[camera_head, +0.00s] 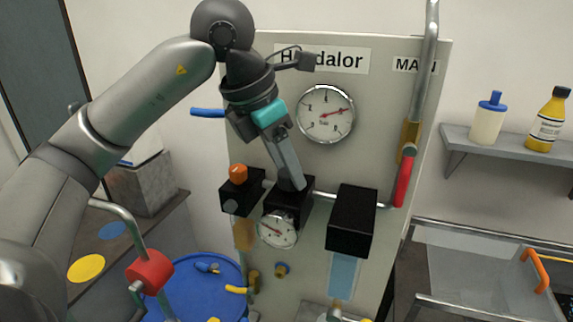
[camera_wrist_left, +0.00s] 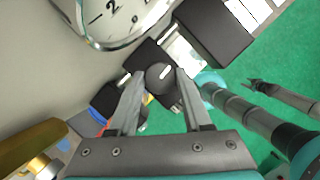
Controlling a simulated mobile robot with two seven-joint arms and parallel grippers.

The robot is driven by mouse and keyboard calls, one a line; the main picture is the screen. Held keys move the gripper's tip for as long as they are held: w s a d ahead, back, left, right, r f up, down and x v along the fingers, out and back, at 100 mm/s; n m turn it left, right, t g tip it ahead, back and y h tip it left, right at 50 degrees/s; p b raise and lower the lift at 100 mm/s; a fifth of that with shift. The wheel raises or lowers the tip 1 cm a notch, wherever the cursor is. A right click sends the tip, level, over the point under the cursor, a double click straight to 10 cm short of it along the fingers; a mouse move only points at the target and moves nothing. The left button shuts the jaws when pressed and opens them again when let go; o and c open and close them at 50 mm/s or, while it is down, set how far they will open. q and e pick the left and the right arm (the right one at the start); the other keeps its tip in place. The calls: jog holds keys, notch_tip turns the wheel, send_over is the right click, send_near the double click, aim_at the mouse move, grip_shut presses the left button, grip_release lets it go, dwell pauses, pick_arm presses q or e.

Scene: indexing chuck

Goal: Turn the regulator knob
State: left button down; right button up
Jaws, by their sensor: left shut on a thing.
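The regulator is a black block (camera_head: 290,206) on the upright panel, with a small round gauge (camera_head: 277,229) on its lower front. Its round black knob (camera_wrist_left: 161,75) with a white mark shows in the left wrist view, between the two fingers. My left gripper (camera_head: 294,186) reaches down from above and is shut on the knob. In the left wrist view the fingertips (camera_wrist_left: 159,76) lie on either side of the knob. In the head view the fingers hide the knob.
A black block with an orange knob (camera_head: 238,172) sits close left of the regulator, and a larger black block (camera_head: 352,218) to the right. A big gauge (camera_head: 326,114) is above. A red-handled lever (camera_head: 403,180) and vertical pipe stand at the panel's right edge.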

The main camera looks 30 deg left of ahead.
pick_arm(q)
jog(key=shift+n+y, duration=0.3)
jog(key=shift+n, duration=0.5)
jog(key=shift+c, duration=1.7)
grip_release()
jog(key=p+v, duration=0.3)
jog(key=v, duration=1.2)
jog(key=shift+s, duration=0.25)
